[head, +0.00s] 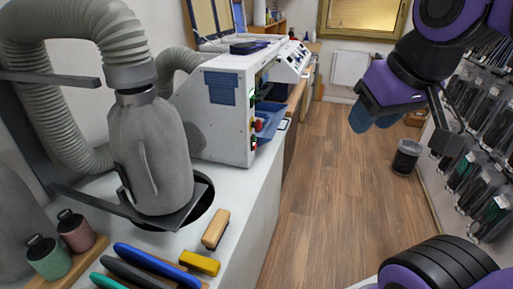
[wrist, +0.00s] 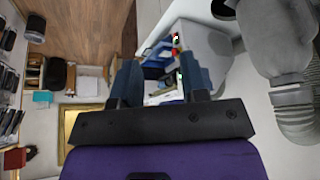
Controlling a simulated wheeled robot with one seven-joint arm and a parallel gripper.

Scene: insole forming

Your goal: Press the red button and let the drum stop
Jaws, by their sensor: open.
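A white machine (head: 212,122) stands on the counter. A small red button (head: 257,127) is on its right-facing side, with other small red and green spots near it. In the wrist view a red spot on the machine also shows (wrist: 175,38), small and unclear. I cannot make out a drum or whether anything turns. My gripper (head: 374,119) hangs over the floor to the right of the machine, well apart from it. In the wrist view its two blue fingers (wrist: 160,70) are spread with nothing between them.
A grey hooded unit (head: 155,150) with a thick hose stands on the counter in front of the machine. Brushes, files (head: 150,268) and spools lie nearby. A bin (head: 406,157) and a wall of hanging packs are at right. The wooden floor (head: 325,170) between is clear.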

